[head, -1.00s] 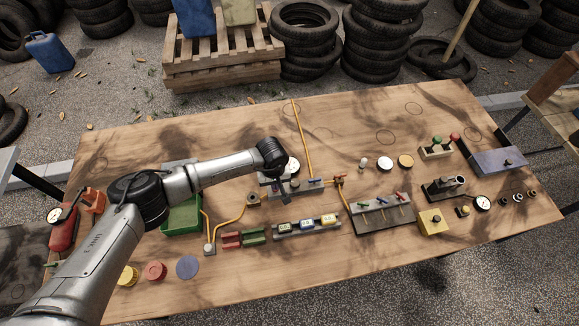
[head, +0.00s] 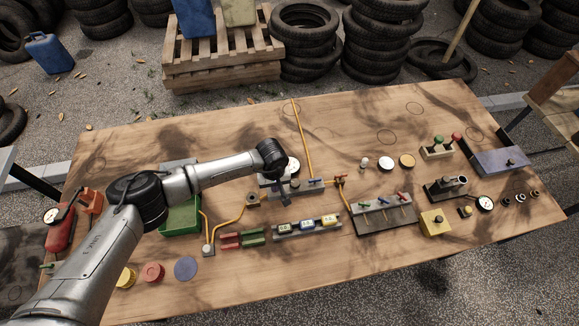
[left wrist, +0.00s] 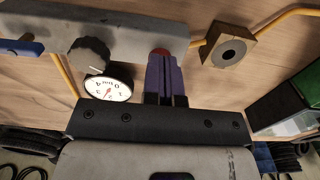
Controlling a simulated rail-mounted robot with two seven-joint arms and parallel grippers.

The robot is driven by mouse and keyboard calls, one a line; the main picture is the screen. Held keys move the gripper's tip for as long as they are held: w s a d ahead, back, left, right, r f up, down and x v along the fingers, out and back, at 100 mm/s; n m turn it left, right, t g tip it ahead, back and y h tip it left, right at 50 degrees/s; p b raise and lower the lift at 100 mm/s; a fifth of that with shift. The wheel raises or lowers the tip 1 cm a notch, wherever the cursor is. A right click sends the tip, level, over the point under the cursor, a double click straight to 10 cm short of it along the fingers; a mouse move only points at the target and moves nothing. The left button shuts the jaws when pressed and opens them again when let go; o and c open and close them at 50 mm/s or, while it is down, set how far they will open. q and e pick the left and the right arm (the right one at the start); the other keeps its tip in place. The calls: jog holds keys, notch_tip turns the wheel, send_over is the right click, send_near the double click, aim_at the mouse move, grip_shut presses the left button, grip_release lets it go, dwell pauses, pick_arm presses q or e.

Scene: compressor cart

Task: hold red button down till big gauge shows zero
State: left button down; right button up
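In the left wrist view, a small red button (left wrist: 160,51) sits on the front of a grey manifold block (left wrist: 135,32). My left gripper (left wrist: 161,58) has its two purple fingers together, with the tips at the button and covering part of it. Whether the button is pressed in cannot be told. The big gauge (left wrist: 108,88), with a white dial, stands beside the fingers; its needle is too small to read. In the head view, the gauge (head: 293,165) is partly hidden by my left wrist, and my left gripper (head: 285,198) points down at the block. My right gripper is out of view.
A black knob (left wrist: 90,56) is beside the gauge and a brass fitting (left wrist: 230,51) is beside the block. A green bin (head: 181,218) stands to the left on the table. Labelled blocks (head: 307,228) and a valve panel (head: 384,215) lie to the right.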

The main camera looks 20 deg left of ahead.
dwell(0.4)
pick_arm(q)
jog(key=shift+f, duration=0.25)
jog(key=shift+f+b, duration=0.1)
jog(key=shift+b, duration=0.25)
dwell(0.9)
